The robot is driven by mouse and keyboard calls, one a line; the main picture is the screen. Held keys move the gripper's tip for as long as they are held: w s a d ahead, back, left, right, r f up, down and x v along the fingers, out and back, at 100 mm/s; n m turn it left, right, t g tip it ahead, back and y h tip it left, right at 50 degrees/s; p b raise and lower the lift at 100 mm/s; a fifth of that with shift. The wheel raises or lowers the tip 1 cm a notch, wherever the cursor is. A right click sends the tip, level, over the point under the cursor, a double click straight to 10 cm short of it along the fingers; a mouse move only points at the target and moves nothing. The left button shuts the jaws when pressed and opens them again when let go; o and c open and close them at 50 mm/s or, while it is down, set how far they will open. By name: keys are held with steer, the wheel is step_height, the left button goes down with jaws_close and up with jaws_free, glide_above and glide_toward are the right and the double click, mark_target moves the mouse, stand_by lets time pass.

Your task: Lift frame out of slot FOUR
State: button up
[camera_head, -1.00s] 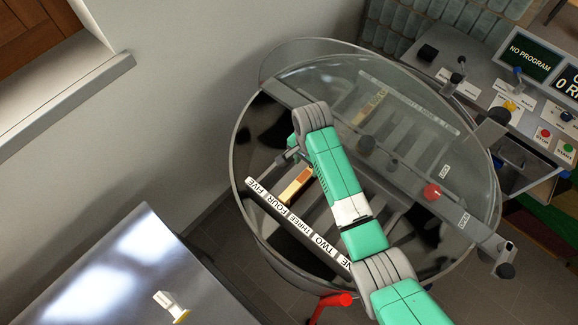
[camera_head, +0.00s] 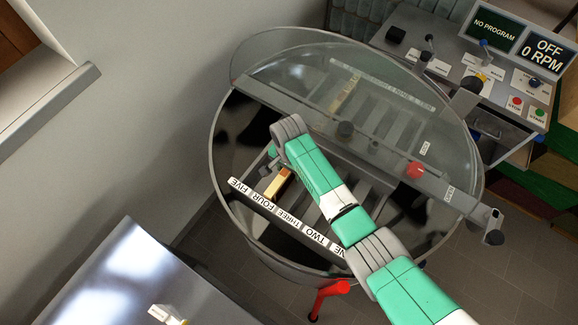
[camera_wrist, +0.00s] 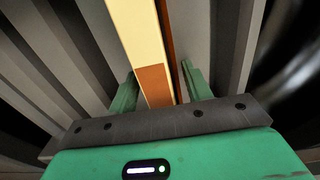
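The frame (camera_head: 278,186) shows in the head view as a short yellow and brown bar in the round drum (camera_head: 222,200), near the slot label FOUR (camera_head: 264,199). It also shows in the wrist view (camera_wrist: 140,30), running between the fingers, with a cream top and orange-brown end and side. My gripper (camera_head: 268,168) is low at the frame in the head view. In the wrist view my gripper's (camera_wrist: 158,82) green fingers stand apart, one on each side of the frame. A narrow gap shows at the right finger; contact at the left is unclear.
A clear half lid (camera_head: 395,85) covers the far side of the drum, with another frame (camera_head: 346,95) seen beneath it. Grey slot dividers (camera_wrist: 50,60) flank the frame. A control panel reads OFF, 0 RPM (camera_head: 548,60). A metal table (camera_head: 130,280) stands at lower left.

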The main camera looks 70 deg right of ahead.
jaws_close()
steer(key=shift+r, duration=0.15)
step_height(320, 180, up, 18)
steer(key=p, duration=0.3)
steer(key=w+a+p, duration=0.1)
steer(key=w+a, duration=0.1)
steer(key=a, duration=0.6)
steer(key=w+a+p, duration=0.1)
steer(key=w+a, duration=0.1)
steer(key=a, duration=0.7)
steer(key=shift+a, duration=0.3)
